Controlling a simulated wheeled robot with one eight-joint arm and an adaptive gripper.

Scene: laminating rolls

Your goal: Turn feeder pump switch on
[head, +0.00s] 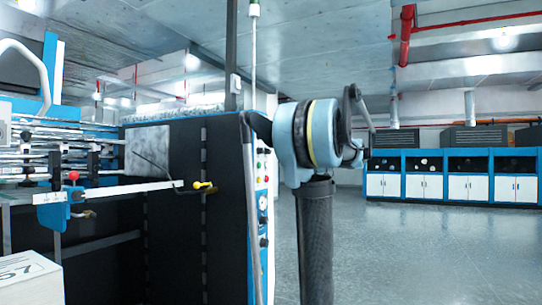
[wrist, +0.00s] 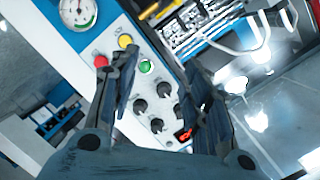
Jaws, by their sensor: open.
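A white control panel (wrist: 165,75) on a blue machine side fills the middle of the wrist view, seen at a slant. It carries a red button (wrist: 100,61), a yellow button (wrist: 125,41), a lit green button (wrist: 145,67) and several black rotary knobs (wrist: 140,106). A small red-lit switch (wrist: 183,135) sits low, close to the right finger. The labels are too small to read, so I cannot tell which control is the feeder pump switch. My gripper (wrist: 150,72) is open and empty, fingers spread before the panel; contact cannot be told. In the head view the panel (head: 263,190) shows edge-on.
A round pressure gauge (wrist: 78,12) sits above the buttons. The dark machine side (head: 165,235) stands left, with a yellow-handled lever (head: 204,186). Blue-and-white cabinets (head: 450,175) line the far right. The grey floor (head: 430,245) is clear.

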